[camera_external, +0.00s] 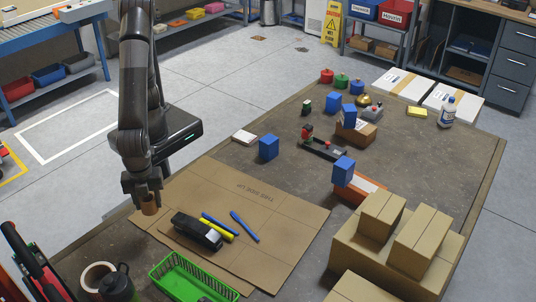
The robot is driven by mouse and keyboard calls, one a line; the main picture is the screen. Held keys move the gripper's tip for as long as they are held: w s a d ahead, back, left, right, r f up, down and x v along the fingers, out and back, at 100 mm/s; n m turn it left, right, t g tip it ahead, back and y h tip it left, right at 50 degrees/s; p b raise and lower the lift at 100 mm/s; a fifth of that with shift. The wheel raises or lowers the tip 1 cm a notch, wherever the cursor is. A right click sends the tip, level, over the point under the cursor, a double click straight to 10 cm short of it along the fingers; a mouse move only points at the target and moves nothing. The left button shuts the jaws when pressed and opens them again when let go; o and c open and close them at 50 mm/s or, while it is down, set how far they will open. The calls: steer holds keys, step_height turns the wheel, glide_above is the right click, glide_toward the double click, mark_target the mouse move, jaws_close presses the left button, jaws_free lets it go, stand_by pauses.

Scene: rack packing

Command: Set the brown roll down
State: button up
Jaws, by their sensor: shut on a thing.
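My gripper (144,188) points down near the left edge of the table (428,175). It is shut on a brown roll (150,206), whose lower part shows below the fingers. The roll is upright, over or at the left corner of the flat cardboard sheet (287,218). I cannot tell whether its bottom touches the surface. The fingers hide its upper part.
A black device (197,231), a yellow marker and blue pens (244,226) lie on the cardboard. A green basket (187,280), a tape roll (95,275) and a dark bottle (117,287) stand in front. Cardboard boxes (421,243) fill the right front. The cardboard's upper part is clear.

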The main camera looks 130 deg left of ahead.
steer(key=s+d+m, duration=0.3)
steer(key=s+d, duration=0.3)
steer(key=s, duration=0.3)
steer(key=s+d+m, duration=0.2)
steer(key=s+d, duration=0.4)
steer(key=s, duration=0.3)
steer(key=w+f, duration=0.2)
steer(key=w, duration=0.1)
steer(key=w+a+f, duration=0.1)
steer(key=w+f, duration=0.1)
steer(key=w, duration=0.2)
steer(key=w+a+f, duration=0.1)
steer(key=w+f, duration=0.2)
steer(key=shift+w, duration=0.15)
steer(key=shift+f, duration=1.9)
steer(key=shift+f, duration=0.15)
steer(key=o, duration=1)
